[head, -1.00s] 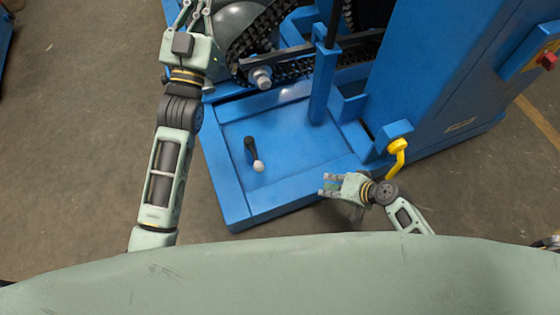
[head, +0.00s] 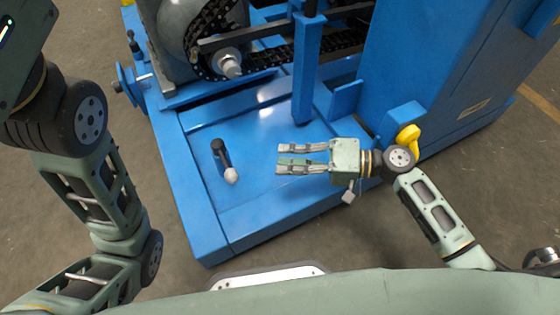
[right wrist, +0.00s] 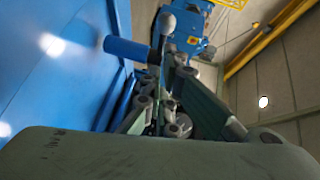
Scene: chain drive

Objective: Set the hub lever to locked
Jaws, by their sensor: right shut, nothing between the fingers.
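A small lever (head: 223,157) with a dark pivot end and a pale ball knob stands on the blue base plate in the head view. Its knob points down and slightly right in the picture. No marking shows which setting it is in. My right gripper (head: 280,159) is shut and empty, to the right of the lever and apart from it, with its fingers pointing left. In the right wrist view, a rod with a grey ball knob (right wrist: 166,22) shows beside a blue cylinder, past the fingers. My left gripper is out of view; only its arm shows.
The blue base plate (head: 190,212) has a raised rim. A blue upright post (head: 307,80) and the chain drive (head: 235,62) stand behind the lever. A yellow handle (head: 408,138) is close to my right wrist, beside the tall blue cabinet (head: 450,60). The plate around the lever is clear.

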